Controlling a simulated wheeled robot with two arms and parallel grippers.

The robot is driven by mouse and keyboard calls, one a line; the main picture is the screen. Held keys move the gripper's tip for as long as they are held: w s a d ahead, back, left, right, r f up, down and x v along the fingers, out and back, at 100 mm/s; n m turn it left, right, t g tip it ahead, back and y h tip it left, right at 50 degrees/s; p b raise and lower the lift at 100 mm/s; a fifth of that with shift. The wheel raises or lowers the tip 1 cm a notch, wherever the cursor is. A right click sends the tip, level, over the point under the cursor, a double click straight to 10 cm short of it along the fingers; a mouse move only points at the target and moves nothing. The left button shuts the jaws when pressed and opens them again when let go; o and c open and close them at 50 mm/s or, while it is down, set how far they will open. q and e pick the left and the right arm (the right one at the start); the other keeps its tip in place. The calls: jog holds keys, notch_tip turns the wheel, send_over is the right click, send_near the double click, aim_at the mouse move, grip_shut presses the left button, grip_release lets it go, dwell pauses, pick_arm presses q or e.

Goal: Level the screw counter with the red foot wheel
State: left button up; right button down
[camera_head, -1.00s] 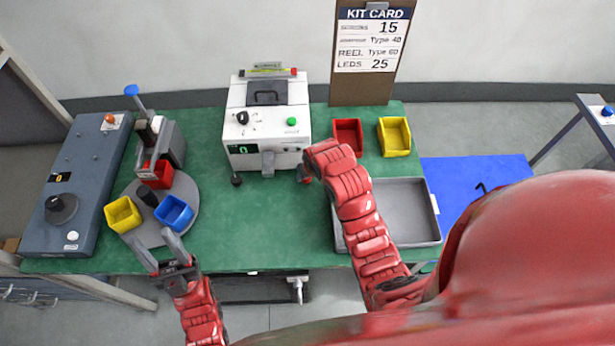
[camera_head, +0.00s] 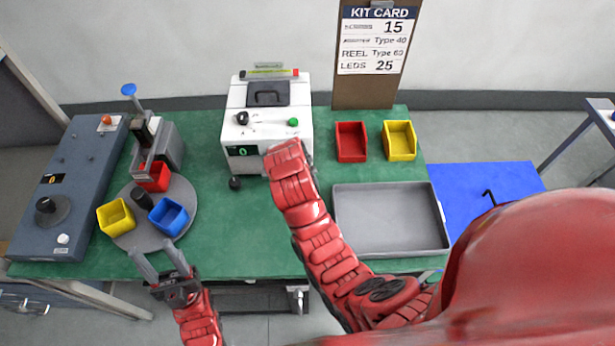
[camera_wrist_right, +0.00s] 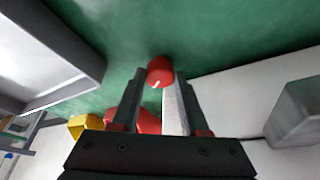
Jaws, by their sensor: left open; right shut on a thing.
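The screw counter (camera_head: 267,115) is a white machine at the back middle of the green table, with a green-lit display and a yellow-green strip along its top. The red foot wheel (camera_wrist_right: 160,71), with a small white mark, shows in the right wrist view between the fingertips of my right gripper (camera_wrist_right: 160,82), which is shut on it. In the head view my right arm hides that wheel and gripper. A dark foot (camera_head: 235,183) shows at the counter's front left. My left gripper (camera_head: 157,252) is open and empty at the table's front edge.
A grey tray (camera_head: 390,248) lies right of my right arm, with a red bin (camera_head: 351,142) and a yellow bin (camera_head: 399,141) behind it. A round turntable (camera_head: 186,195) with bins and a grey-blue control box (camera_head: 62,205) stand at left. The table's centre-left is clear.

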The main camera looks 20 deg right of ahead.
jog(key=m, duration=0.2)
jog(key=m+g+h, duration=0.1)
jog(key=m, duration=0.2)
jog(key=shift+w+r+g+p, duration=0.1)
jog(key=shift+w+g+p, duration=0.1)
jog(key=shift+g+p, duration=0.1)
jog(key=shift+a+m+g, duration=0.1)
jog(key=shift+m+g, duration=0.3)
jog(key=shift+m, duration=0.6)
jog(key=c, duration=0.5)
grip_release()
jog(key=shift+o, duration=0.5)
jog(key=shift+s, duration=0.1)
